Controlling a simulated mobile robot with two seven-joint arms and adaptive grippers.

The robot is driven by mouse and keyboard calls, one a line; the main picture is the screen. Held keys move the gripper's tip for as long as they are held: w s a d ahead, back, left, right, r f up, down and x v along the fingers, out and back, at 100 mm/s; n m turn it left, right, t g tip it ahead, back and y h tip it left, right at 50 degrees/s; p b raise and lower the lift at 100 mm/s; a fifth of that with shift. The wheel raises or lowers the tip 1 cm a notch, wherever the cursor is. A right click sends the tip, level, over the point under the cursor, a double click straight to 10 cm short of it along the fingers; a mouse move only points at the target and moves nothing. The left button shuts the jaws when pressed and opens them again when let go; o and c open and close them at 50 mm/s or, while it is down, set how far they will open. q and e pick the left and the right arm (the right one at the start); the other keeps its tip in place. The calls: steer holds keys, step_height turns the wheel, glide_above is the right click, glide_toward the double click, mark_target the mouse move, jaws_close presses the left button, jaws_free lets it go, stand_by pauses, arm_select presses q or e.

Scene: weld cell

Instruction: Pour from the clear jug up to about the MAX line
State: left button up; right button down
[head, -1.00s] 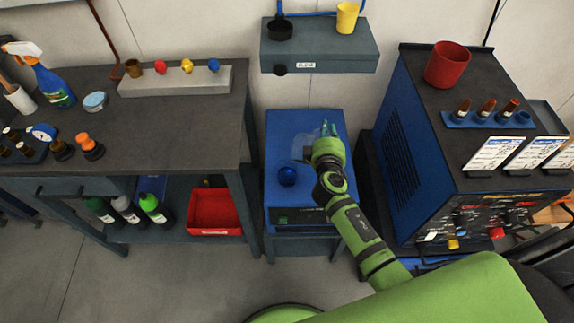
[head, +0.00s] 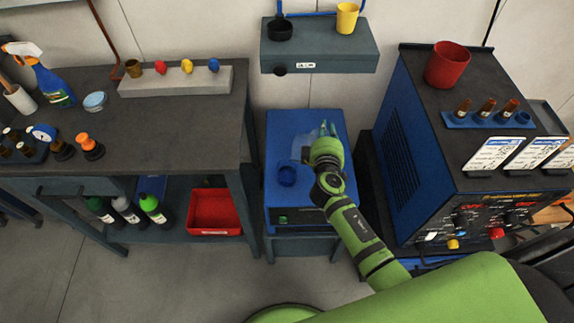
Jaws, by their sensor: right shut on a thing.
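My right gripper (head: 327,133) is over the blue box-shaped unit (head: 275,130) in the middle. It is shut on the clear jug (head: 306,151), which shows only as a faint see-through shape at the gripper's left side. The jug's tilt and its liquid level are hard to make out, and part of it is hidden by my green wrist. A small blue cup (head: 287,176) stands on the unit's top, just below and left of the jug in the picture. Any MAX line is too small to see. My left gripper is not in view.
A wall shelf (head: 320,50) holds a black cup (head: 280,29) and a yellow cup (head: 347,18) behind the unit. A tall blue machine (head: 420,130) with a red cup (head: 447,65) stands close on the right. A dark workbench (head: 160,130) stands on the left.

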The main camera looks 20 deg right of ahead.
steer(key=shift+a+r+n, duration=0.3)
steer(key=shift+a+r, duration=0.05)
stand_by(1.6)
steer(key=shift+s+d+f+m+y+p, duration=0.1)
steer(key=shift+d+m+y+p, duration=0.2)
steer(key=shift+d+m+p, duration=0.55)
steer(key=shift+d+f+m+g+y+b, duration=0.35)
steer(key=shift+d+f+m, duration=0.4)
steer(key=shift+f, duration=0.3)
steer(key=shift+d+f, duration=0.2)
steer(key=shift+d, duration=0.05)
steer(key=shift+d+m+y+p, duration=0.15)
steer(key=shift+m+y+p, duration=0.15)
steer(key=shift+m+y, duration=0.1)
